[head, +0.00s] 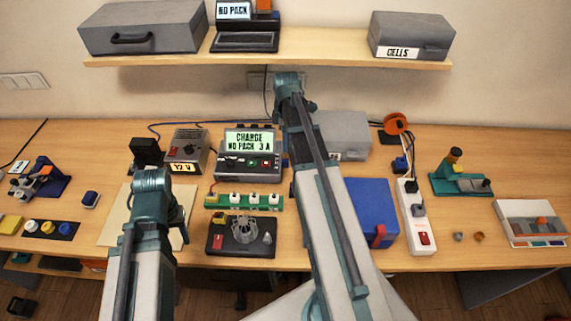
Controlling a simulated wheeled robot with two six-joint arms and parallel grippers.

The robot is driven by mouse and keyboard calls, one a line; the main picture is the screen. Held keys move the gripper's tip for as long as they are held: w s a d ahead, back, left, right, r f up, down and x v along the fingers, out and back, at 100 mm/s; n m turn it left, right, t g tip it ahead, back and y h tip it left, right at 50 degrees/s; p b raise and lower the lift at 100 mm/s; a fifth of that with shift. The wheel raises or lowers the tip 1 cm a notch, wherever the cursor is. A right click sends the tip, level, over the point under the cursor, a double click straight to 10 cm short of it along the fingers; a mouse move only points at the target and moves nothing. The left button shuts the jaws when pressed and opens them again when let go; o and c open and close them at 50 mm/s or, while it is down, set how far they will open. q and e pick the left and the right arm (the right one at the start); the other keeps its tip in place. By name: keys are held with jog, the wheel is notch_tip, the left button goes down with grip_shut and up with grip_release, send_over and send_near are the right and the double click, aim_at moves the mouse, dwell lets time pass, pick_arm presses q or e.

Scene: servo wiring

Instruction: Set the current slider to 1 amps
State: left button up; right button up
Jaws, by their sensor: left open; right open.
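The charger (233,163) stands on the bench a little left of centre, its lit display (250,140) reading "CHARGE NO PACK 3 A". Small buttons and controls show on its front panel below the display; the current slider is too small to make out. My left arm (150,190) rises at the left, over a pale mat. My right arm (322,190) reaches up past the charger's right side, its teal joint (287,82) above and beyond the charger. Neither gripper's fingertips show; the arms' own links appear to hide them.
A 12 V supply (186,150) stands left of the charger. A green board (244,202) and a dark tray (226,248) lie in front. A blue box (372,205) and white power strip (412,215) lie right. A shelf (330,60) overhangs the back.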

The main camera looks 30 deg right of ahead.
aim_at(286, 160)
pick_arm(q)
notch_tip(286, 160, down, 11)
jog(key=b, duration=1)
pick_arm(e)
notch_tip(286, 160, down, 11)
jog(key=shift+r, duration=0.1)
grip_shut()
